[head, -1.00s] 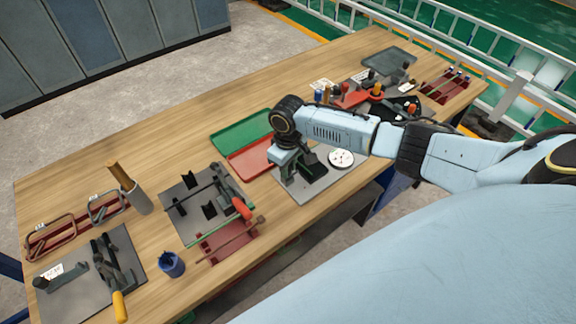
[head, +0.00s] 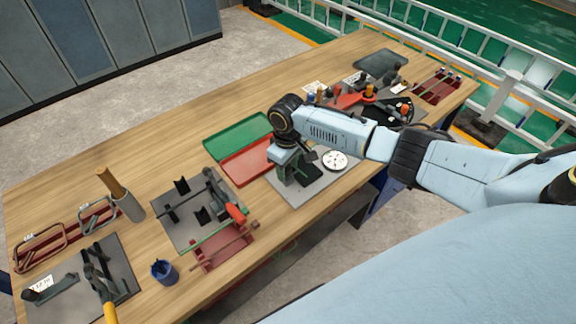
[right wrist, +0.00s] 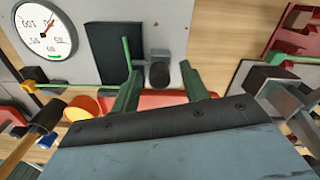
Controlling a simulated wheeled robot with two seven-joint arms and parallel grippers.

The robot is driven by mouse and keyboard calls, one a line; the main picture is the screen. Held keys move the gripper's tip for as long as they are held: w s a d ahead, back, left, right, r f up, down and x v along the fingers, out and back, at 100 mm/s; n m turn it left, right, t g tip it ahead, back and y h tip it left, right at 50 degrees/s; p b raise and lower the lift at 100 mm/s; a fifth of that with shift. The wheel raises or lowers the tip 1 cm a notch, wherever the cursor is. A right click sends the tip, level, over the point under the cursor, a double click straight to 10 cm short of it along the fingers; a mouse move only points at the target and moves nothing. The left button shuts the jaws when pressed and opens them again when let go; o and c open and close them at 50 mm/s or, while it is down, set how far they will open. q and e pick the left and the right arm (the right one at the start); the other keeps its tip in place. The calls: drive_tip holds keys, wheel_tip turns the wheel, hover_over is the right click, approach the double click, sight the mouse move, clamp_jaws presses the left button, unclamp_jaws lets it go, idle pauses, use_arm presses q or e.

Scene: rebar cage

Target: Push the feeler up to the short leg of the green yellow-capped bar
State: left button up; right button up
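The gauge fixture is a grey plate (head: 310,187) with a white dial (head: 335,160). In the right wrist view the dial (right wrist: 44,30) is at the upper left. A green bar with a yellow cap (right wrist: 28,87) lies below it. A thin green upright piece (right wrist: 127,53), perhaps its short leg, stands against a black block (right wrist: 105,45). A grey part with a dark round end (right wrist: 160,74), apparently the feeler, is just right of it. My right gripper (right wrist: 158,82) has its green fingers apart, one either side of that round end, with gaps visible. My left gripper is out of view.
Green (head: 235,135) and red (head: 247,165) trays lie left of the fixture. A plate with black holders (head: 190,225) and a red rack (head: 225,247) are further left. Bare wood lies along the bench's far side.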

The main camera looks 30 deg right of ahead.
sight(288, 167)
drive_tip(key=shift+r, duration=0.1)
wheel_tip(288, 167, up, 13)
idle(0.6)
drive_tip(key=shift+r, duration=0.1)
